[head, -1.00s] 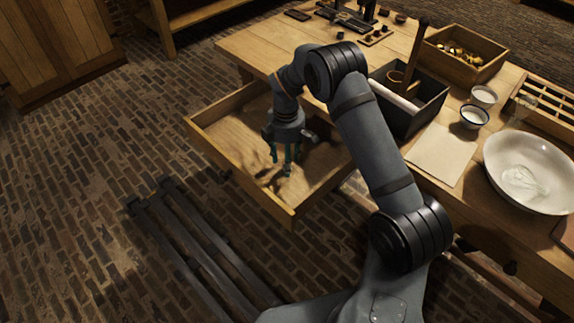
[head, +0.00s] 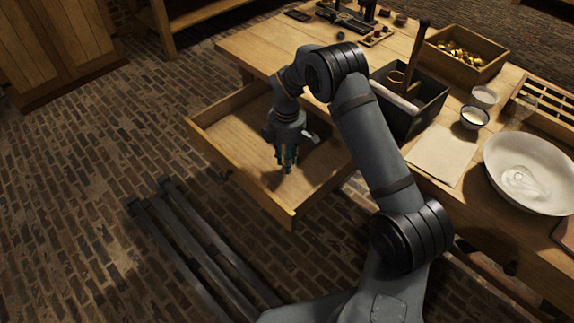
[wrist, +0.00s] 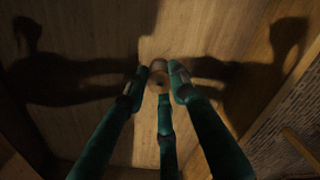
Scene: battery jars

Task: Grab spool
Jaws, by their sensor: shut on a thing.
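The spool (wrist: 159,80) is a small, round, brownish piece with a dark centre, seen end-on in the wrist view between the fingertips. My gripper (head: 287,162) reaches down into the open wooden drawer (head: 240,178). Its three teal fingers are closed around the spool, and the tips also show in the wrist view (wrist: 157,90). In the head view the fingers hide the spool. The drawer floor lies below the spool; I cannot tell whether the two touch.
The drawer's walls surround my gripper. On the workbench at right are a dark tote (head: 427,110), a box of brass pieces (head: 462,58), a small cup (head: 474,117), a paper sheet (head: 440,152) and a white basin (head: 535,165). A dark slatted rack (head: 200,245) stands in front.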

